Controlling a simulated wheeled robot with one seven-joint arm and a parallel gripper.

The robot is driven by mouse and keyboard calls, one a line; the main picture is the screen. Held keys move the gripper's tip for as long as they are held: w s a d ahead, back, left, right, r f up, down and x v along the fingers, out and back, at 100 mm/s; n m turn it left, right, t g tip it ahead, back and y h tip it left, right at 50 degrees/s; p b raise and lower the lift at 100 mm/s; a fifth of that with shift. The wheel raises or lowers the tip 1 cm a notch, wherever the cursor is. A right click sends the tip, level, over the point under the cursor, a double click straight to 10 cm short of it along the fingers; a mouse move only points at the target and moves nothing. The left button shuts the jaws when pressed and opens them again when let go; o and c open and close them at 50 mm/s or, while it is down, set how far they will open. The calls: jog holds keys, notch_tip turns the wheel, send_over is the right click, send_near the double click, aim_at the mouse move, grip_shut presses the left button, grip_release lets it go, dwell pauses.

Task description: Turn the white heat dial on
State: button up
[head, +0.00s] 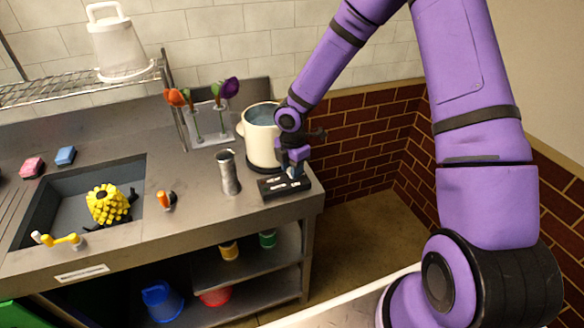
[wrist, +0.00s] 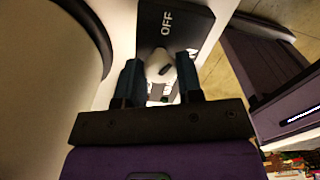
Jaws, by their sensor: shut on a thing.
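The white heat dial (wrist: 158,66) sits on a black panel marked OFF (wrist: 178,20) in the wrist view. My gripper (wrist: 159,80) has its two dark fingers on either side of the dial and is shut on it. In the head view my gripper (head: 292,170) reaches down to the black control base (head: 272,190) at the right end of the counter. The dial is mostly hidden there by the fingers. The cream pot (head: 262,145) with bluish water stands just behind the base. The dial's pointing direction is hard to tell.
A metal cylinder (head: 229,172) stands left of the base. Behind it is a rack with flowers (head: 208,122). A sink (head: 60,190) holds a yellow flower-like thing (head: 108,204). An orange-handled tool (head: 164,201) lies on the counter. The counter's right edge (head: 318,200) is close to the base.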

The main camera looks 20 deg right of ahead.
jog(key=m, duration=1.3)
dwell(0.7)
jog(key=o, duration=0.9)
notch_tip(320, 180, up, 11)
jog(key=shift+f, duration=0.1)
